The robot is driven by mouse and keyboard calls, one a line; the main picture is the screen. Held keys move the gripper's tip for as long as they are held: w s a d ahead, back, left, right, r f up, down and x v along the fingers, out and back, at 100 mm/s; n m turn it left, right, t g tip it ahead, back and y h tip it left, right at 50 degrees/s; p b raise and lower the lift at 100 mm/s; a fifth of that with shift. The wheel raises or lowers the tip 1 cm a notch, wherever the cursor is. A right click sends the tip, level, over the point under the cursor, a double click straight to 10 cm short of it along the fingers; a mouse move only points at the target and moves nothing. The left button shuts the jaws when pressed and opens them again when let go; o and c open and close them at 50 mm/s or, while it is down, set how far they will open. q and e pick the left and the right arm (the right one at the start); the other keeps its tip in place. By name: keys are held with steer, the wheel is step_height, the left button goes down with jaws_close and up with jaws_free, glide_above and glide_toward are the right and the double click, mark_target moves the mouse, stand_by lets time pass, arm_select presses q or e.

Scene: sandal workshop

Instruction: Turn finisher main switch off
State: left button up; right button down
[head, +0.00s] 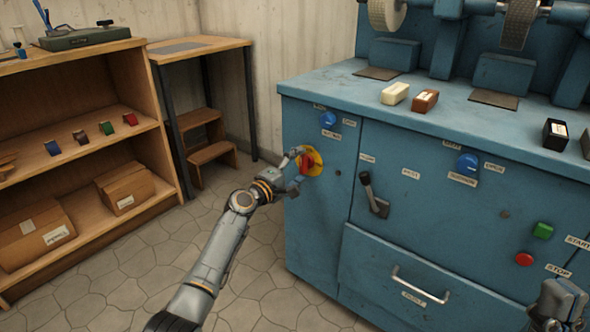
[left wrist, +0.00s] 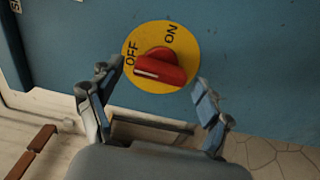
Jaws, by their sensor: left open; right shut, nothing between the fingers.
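The finisher main switch is a red knob (head: 307,164) on a yellow disc (head: 317,158) on the left front of the blue machine. In the left wrist view the red knob (left wrist: 162,68) lies across the yellow disc (left wrist: 155,88), which is marked OFF at left and ON at upper right. A white line on the knob's left end lies just below OFF. My left gripper (head: 298,162) is open at the switch, its fingers (left wrist: 157,88) either side of the knob with visible gaps. My right gripper (head: 558,302) is shut and empty, low at the right edge.
The blue machine (head: 320,225) has blue knobs, a black lever (head: 373,193), a drawer handle (head: 420,287), a green button (head: 543,230) and a red button (head: 524,259). A wooden shelf (head: 165,165) with boxes stands at left. The floor (head: 240,290) between is clear.

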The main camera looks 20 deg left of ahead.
arm_select(q)
steer(key=v, duration=1.2)
